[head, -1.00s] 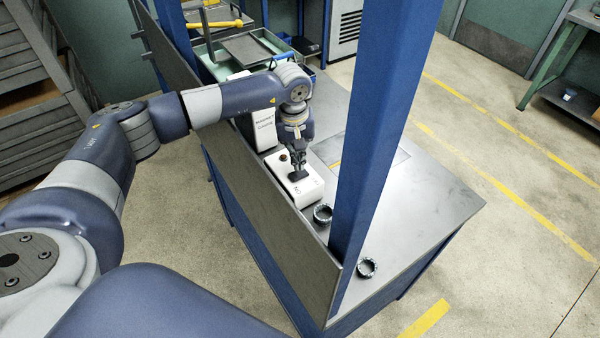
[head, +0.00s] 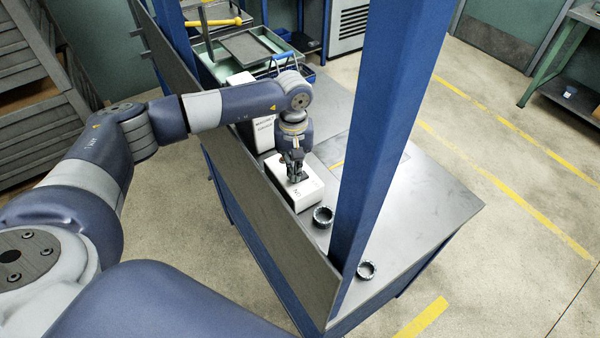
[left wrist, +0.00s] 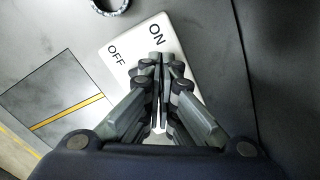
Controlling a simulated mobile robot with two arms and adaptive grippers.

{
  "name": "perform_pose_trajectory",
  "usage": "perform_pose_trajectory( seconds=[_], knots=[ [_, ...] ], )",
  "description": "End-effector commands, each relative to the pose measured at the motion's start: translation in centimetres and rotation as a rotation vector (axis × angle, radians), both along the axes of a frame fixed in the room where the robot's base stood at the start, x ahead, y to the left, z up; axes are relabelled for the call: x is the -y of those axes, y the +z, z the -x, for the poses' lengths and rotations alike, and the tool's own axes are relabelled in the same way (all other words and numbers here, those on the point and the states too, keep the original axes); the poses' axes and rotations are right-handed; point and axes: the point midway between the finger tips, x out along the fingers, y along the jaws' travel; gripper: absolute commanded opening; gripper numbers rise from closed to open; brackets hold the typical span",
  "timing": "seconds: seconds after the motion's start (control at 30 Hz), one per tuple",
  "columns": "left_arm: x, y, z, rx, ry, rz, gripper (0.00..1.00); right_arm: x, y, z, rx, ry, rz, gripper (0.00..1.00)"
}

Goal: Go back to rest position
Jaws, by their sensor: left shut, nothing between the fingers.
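My left gripper (head: 296,179) is above the white switch box (head: 309,194), with its fingers pointing down. In the left wrist view its fingers (left wrist: 159,62) are together with nothing between them. They cover part of the box top (left wrist: 122,44), where the words ON and OFF show. I cannot tell whether the fingertips touch the box. My right gripper is not in view.
Two dark rings, one near the box (head: 323,217) and one by the front edge (head: 366,270), lie on the metal bench (head: 425,205). A blue post (head: 375,140) and a dark side panel (head: 255,215) stand close to my arm. Trays (head: 245,48) are behind.

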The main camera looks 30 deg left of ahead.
Motion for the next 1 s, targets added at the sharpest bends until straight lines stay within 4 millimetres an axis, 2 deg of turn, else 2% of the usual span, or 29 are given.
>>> perform_pose_trajectory(
  seconds=[0.23,0.73,0.87,1.0],
  knots=[
    [-0.1,1.9,-0.3,-0.001,0.001,-0.002,0.00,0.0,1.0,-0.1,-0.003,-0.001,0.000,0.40],
    [-0.3,2.2,-0.5,0.005,0.008,0.001,0.00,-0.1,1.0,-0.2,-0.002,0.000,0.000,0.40],
    [0.4,2.5,-1.4,0.037,0.078,0.061,0.00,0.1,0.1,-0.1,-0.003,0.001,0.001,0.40],
    [2.5,4.4,-3.7,0.116,0.307,0.259,0.00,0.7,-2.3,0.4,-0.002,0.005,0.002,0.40]
  ],
)
